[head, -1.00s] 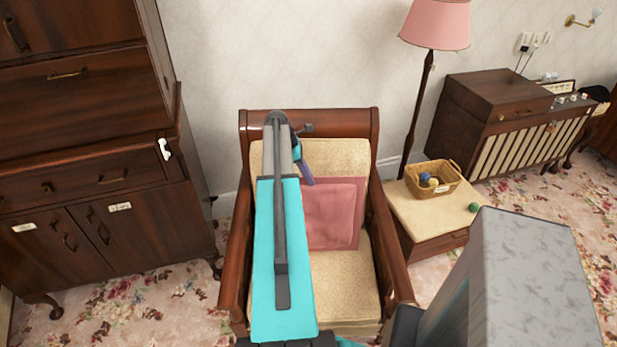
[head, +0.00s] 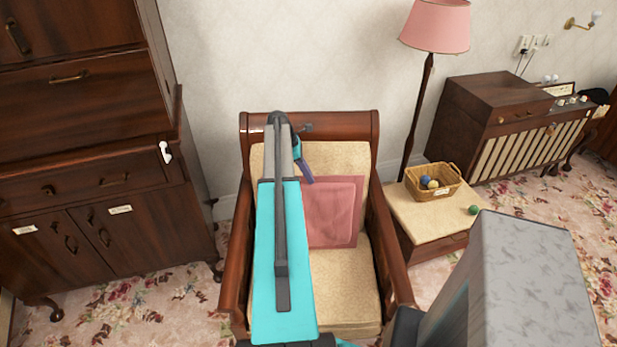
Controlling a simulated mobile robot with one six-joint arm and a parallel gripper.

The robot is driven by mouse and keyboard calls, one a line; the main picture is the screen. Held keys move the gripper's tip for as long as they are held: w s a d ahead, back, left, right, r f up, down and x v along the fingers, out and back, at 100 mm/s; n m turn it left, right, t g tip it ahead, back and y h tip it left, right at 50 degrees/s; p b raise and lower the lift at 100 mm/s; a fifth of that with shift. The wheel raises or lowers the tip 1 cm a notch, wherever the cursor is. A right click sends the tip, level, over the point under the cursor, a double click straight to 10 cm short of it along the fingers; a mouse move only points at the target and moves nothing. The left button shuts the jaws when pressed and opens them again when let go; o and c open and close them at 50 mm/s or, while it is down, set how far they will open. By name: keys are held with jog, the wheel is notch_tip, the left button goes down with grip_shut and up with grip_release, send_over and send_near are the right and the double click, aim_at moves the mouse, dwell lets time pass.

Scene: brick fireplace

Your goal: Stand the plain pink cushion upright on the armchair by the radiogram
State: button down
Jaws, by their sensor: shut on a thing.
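The plain pink cushion (head: 333,213) is upright on the armchair (head: 341,290), its broad face toward me. It is in front of the cream backrest, with its lower edge at the seat. My arm covers part of its left side. My gripper (head: 307,179) is at the cushion's upper left edge, shut on it; the fingertips are small and partly hidden. The radiogram (head: 497,118) stands against the wall at the right.
A low cream-topped stool (head: 425,217) right of the armchair holds a basket (head: 434,181) of balls and a green ball (head: 473,210). A pink floor lamp (head: 436,25) stands behind it. A dark cabinet (head: 85,190) is at the left. Patterned carpet shows between the furniture.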

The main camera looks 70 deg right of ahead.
jog(key=shift+w+d+f, duration=0.1)
jog(key=shift+w+d, duration=0.1)
jog(key=shift+d, duration=0.3)
jog(key=shift+w+d+f, duration=0.1)
jog(key=shift+w+d, duration=0.1)
jog(key=shift+d, duration=0.3)
jog(key=c, duration=1.8)
grip_release()
jog(key=shift+o, duration=0.2)
jog(key=shift+r, duration=0.15)
notch_tip(320, 180, up, 10)
jog(key=p, duration=0.6)
jog(key=shift+p, duration=0.3)
